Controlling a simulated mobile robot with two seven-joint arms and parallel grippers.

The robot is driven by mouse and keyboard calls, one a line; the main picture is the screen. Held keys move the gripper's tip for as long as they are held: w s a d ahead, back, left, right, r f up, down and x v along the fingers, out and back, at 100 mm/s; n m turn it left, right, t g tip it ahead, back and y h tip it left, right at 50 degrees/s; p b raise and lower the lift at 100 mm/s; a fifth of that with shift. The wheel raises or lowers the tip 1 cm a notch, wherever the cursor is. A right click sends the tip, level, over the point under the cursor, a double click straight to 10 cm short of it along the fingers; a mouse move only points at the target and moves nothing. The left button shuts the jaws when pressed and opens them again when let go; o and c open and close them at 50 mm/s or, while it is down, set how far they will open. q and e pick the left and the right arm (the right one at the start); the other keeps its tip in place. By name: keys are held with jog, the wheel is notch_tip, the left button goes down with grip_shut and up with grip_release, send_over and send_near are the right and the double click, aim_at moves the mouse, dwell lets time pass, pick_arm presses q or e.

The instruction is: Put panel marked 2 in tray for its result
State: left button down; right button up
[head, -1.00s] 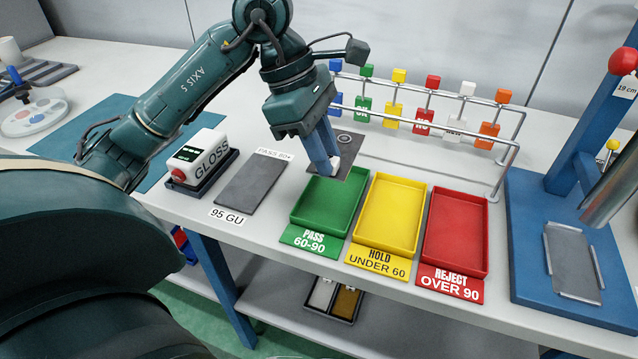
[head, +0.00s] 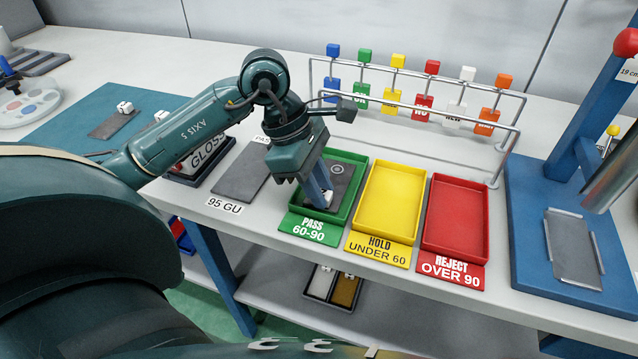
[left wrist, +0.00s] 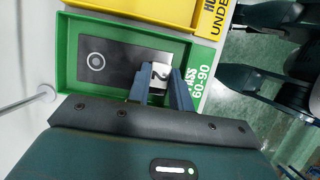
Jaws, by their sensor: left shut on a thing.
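The dark grey panel (head: 343,172) has a ring mark and a white tab (left wrist: 159,72) that reads 2 in the left wrist view. My left gripper (head: 324,197) is shut on the panel's tab. The panel (left wrist: 112,62) lies within the walls of the green tray (head: 356,187), labelled PASS 60-90; whether it touches the floor is unclear. The yellow tray (head: 390,203), HOLD UNDER 60, and the red tray (head: 455,217), REJECT OVER 90, are empty. The gloss meter (head: 205,150) is partly hidden behind my arm; a 95 GU label (head: 224,205) lies nearby.
A grey plate (head: 240,178) lies left of the green tray. Another tabbed panel (head: 113,125) lies on the teal mat (head: 75,148). A metal rack (head: 440,118) of coloured tags stands behind the trays. A blue stand (head: 540,268) is on the right.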

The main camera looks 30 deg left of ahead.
pick_arm(q)
jog(key=shift+f+b, duration=0.2)
jog(key=shift+b, duration=0.1)
jog(key=c, duration=1.5)
grip_release()
jog(key=shift+r, duration=0.1)
jog(key=shift+c, duration=0.2)
jog(key=shift+r+p, duration=0.15)
jog(key=shift+p, duration=0.15)
jog(key=shift+a+r, duration=0.15)
jog(key=shift+r, duration=0.15)
jog(key=v, duration=1.1)
jog(key=shift+r, duration=0.2)
jog(key=shift+s+a, duration=0.1)
jog(key=shift+a, duration=0.05)
